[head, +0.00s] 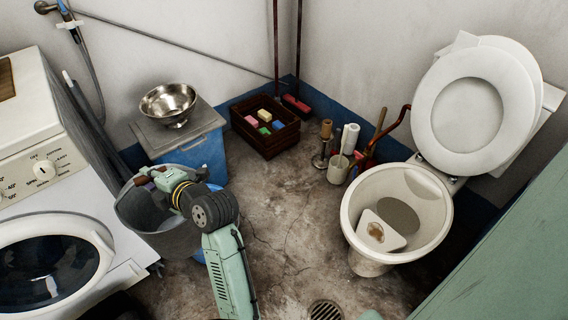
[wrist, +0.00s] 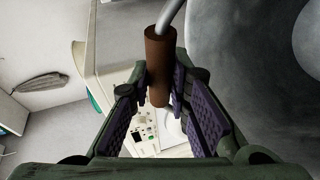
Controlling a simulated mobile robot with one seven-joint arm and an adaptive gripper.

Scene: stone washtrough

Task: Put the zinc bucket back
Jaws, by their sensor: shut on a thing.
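The grey zinc bucket (head: 133,212) is at the left in the head view, close beside the washing machine, its open mouth facing up. My gripper (head: 150,181) reaches over its rim from the right. In the wrist view the bucket's grey wall (wrist: 255,65) fills the right side. The brown grip of its wire handle (wrist: 160,60) is between the purple-padded jaws of my gripper (wrist: 163,85), which are shut on it. My arm covers part of the bucket, and I cannot tell whether its base touches anything.
The washing machine (head: 80,235) stands at the left. Behind the bucket is a blue box (head: 205,152) with a grey lid bearing a metal bowl (head: 168,100). A dark crate (head: 265,144) holds coloured blocks. The toilet (head: 365,220) is at the right. The middle floor (head: 285,215) is clear.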

